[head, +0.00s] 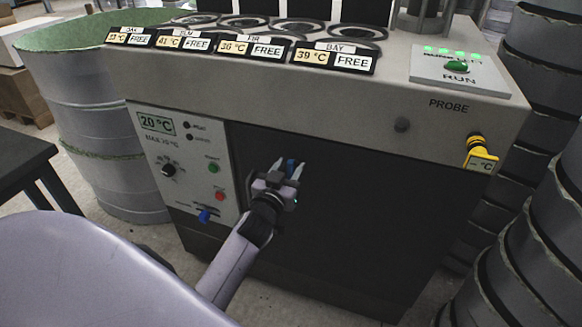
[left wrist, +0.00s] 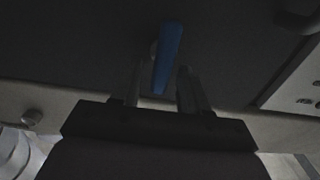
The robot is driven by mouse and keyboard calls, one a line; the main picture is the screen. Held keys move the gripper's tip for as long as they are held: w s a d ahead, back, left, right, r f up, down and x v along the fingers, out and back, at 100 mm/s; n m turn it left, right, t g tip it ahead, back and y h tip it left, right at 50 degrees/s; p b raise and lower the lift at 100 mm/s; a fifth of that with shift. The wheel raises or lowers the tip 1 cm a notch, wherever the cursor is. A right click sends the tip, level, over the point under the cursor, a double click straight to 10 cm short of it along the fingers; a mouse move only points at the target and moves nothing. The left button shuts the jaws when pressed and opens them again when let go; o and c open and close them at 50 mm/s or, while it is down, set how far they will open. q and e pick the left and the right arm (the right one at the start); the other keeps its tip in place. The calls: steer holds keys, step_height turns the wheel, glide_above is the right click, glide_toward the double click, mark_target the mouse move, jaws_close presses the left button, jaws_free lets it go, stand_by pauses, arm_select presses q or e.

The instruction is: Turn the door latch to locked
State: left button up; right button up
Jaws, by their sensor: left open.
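A blue latch handle (head: 291,164) shows on the dark front door (head: 350,200) of the grey machine. My left gripper (head: 288,167) is at the handle, its two fingers open on either side of it. In the left wrist view the blue handle (left wrist: 168,58) is a long, slightly tilted bar between the two open fingers (left wrist: 166,80). I cannot tell whether either finger touches it. The gripper hides part of the handle in the head view, and I cannot read any latch marking. My right gripper is not in view.
A control panel (head: 185,165) left of the door has a 20 °C display, a dial, green and red buttons and a blue lever (head: 206,215). A yellow probe (head: 480,155) hangs at the right. Grey drums (head: 535,200) stack at the right; a dark table (head: 25,160) stands left.

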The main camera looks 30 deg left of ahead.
arm_select(q)
steer(key=shift+w+a, duration=0.15)
steer(key=shift+w, duration=0.4)
steer(key=c, duration=0.8)
